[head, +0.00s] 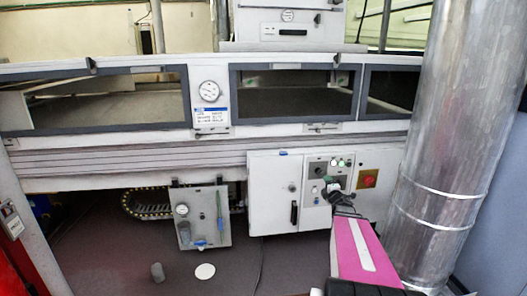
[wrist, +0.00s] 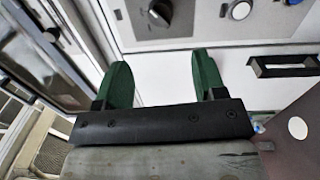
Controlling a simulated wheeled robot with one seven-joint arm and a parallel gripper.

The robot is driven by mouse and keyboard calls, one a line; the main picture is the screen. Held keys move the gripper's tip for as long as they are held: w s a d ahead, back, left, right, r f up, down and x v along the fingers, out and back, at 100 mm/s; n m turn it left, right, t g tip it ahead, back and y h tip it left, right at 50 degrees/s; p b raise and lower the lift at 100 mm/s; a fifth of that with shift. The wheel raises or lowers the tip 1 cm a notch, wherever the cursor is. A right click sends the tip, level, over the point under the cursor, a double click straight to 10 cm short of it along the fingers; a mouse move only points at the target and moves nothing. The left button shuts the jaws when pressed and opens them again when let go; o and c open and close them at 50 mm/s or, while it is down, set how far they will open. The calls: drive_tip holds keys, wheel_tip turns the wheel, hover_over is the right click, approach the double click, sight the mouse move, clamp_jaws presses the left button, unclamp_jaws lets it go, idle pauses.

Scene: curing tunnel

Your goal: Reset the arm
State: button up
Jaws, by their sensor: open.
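My gripper (wrist: 158,85) is open in the wrist view, its two green fingers apart with nothing between them. A white cabinet front with a dark knob (wrist: 152,13) lies beyond the fingertips. In the head view my arm, pink with a white stripe, reaches up from the lower right. My gripper also shows there (head: 336,186), small and partly hidden, in front of the control panel (head: 317,169). I cannot tell whether it touches the panel.
The tunnel (head: 90,150) with dark-framed windows spans the back. A large metal duct (head: 455,140) stands close to my arm's right. A red switch (head: 369,179) is right of the panel. A small valve board (head: 201,222) hangs at left. Open floor (head: 110,255) lies at lower left.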

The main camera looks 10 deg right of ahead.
drive_tip(key=s+a+f+m+g+h, duration=0.4)
drive_tip(key=s+a+f+m+g, duration=0.55)
drive_tip(key=m, duration=0.45)
drive_tip(key=s+a+f+m+g+y, duration=0.1)
drive_tip(key=s+a+m+g+y, duration=0.2)
drive_tip(key=s+a+g, duration=0.6)
drive_tip(key=s+a+m, duration=0.2)
drive_tip(key=s+a, duration=0.2)
drive_tip(key=shift+s+a+f+y, duration=0.3)
drive_tip(key=shift+a+f, duration=0.1)
drive_tip(key=shift+s+r, duration=0.15)
drive_tip(key=shift+r, duration=0.05)
drive_tip(key=shift+d, duration=0.15)
